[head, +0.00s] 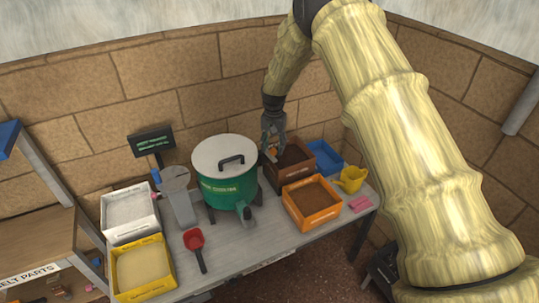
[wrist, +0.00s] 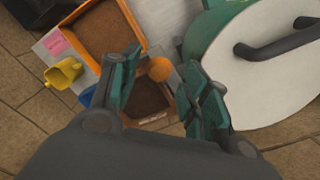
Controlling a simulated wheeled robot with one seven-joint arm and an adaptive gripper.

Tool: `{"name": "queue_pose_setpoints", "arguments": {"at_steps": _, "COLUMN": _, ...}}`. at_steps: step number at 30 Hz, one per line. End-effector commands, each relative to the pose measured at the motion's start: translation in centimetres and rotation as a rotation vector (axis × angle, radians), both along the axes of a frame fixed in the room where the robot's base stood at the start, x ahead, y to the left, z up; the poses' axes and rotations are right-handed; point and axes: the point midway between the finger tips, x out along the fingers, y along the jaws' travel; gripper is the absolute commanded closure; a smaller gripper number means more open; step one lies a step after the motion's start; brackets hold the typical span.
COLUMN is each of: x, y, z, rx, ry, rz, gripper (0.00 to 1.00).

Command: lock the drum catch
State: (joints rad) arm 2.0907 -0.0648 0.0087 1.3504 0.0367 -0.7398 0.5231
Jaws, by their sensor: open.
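The green drum (head: 229,190) stands on the table with its pale lid (head: 222,152) on and a dark bar handle on top. The drum and lid also show at the upper right of the wrist view (wrist: 260,80). A round orange knob (wrist: 160,68) shows between my fingertips in the wrist view, just beside the drum's rim; it looks like the end of the catch, but its arm is hidden. My gripper (head: 270,146) is open at the drum's right side, with its teal fingers (wrist: 160,80) either side of the knob in the picture. I cannot tell whether they touch it.
A brown box (head: 284,180), an orange tray (head: 332,216), a blue bin (head: 328,160) and a yellow can (head: 352,180) are right of the drum. A grey container (head: 178,200), red scoop (head: 194,240), white tray (head: 108,230) and yellow tray (head: 116,290) are left.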

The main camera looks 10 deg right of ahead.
Motion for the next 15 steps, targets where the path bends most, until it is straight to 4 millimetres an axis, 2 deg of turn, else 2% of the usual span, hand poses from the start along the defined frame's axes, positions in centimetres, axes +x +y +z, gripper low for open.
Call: {"name": "queue_pose_setpoints", "arguments": {"at_steps": 15, "x": 0.0, "y": 0.0, "z": -2.4, "rx": 0.000, "ry": 0.000, "rz": 0.000, "gripper": 0.54}}
